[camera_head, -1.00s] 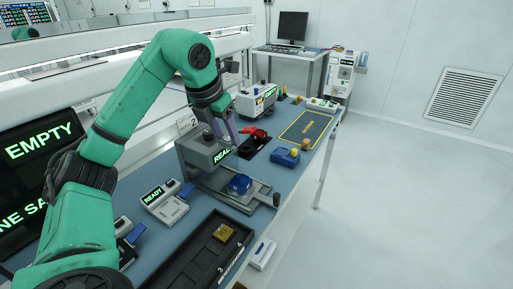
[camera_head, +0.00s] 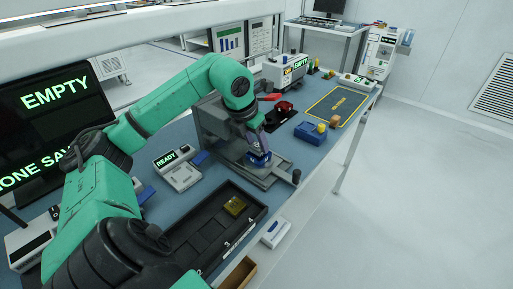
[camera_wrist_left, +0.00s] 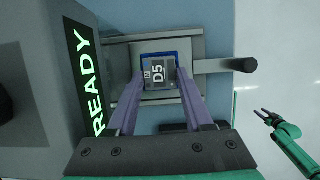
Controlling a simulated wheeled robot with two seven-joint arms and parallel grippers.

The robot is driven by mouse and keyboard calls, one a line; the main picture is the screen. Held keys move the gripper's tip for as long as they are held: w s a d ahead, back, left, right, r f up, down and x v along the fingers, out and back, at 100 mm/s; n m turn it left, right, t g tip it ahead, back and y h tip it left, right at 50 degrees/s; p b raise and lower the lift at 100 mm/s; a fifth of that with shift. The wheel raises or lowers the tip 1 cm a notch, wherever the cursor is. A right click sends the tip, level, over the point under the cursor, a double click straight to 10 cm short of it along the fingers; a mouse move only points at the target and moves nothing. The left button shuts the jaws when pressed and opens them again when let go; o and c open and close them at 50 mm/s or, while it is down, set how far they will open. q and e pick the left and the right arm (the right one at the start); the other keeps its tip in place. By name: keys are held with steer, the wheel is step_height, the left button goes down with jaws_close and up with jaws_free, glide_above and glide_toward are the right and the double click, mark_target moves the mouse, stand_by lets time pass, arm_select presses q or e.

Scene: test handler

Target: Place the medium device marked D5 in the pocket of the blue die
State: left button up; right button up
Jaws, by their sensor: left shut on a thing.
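My left gripper (camera_wrist_left: 163,82) is shut on the grey device marked D5 (camera_wrist_left: 159,73), its two purple fingers on either side. The blue die (camera_wrist_left: 157,55) lies directly beneath, and its blue edge shows around the far side and corners of D5. I cannot tell whether D5 is fully seated in the pocket. In the head view the left gripper (camera_head: 262,146) reaches down at the blue die (camera_head: 259,163), hiding D5 and much of the die. My right gripper (camera_wrist_left: 270,115) shows small at the right of the wrist view, away from the bench.
The grey press (camera_head: 217,125) with a READY sign stands left of the die, and a lever with a dark knob (camera_wrist_left: 243,65) sticks out right. A black tray (camera_head: 190,236) with a yellow-brown device (camera_head: 235,206) lies in front. A blue block (camera_head: 309,133) stands behind right.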

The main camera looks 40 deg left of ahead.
arm_select(q)
steer(key=shift+f, duration=0.45)
arm_select(e)
steer(key=shift+s+f, duration=0.15)
steer(key=shift+s, duration=0.15)
arm_select(q)
steer(key=shift+f, duration=0.15)
steer(key=o, duration=1.3)
steer(key=shift+c, duration=0.2)
arm_select(e)
steer(key=shift+f, duration=0.1)
arm_select(q)
steer(key=shift+r, duration=0.35)
steer(key=p+v, duration=0.1)
steer(key=v, duration=1)
steer(key=shift+s+r+p, duration=0.15)
steer(key=shift+r+p, duration=0.2)
arm_select(e)
steer(key=shift+s+r, duration=0.1)
steer(key=shift+r, duration=0.8)
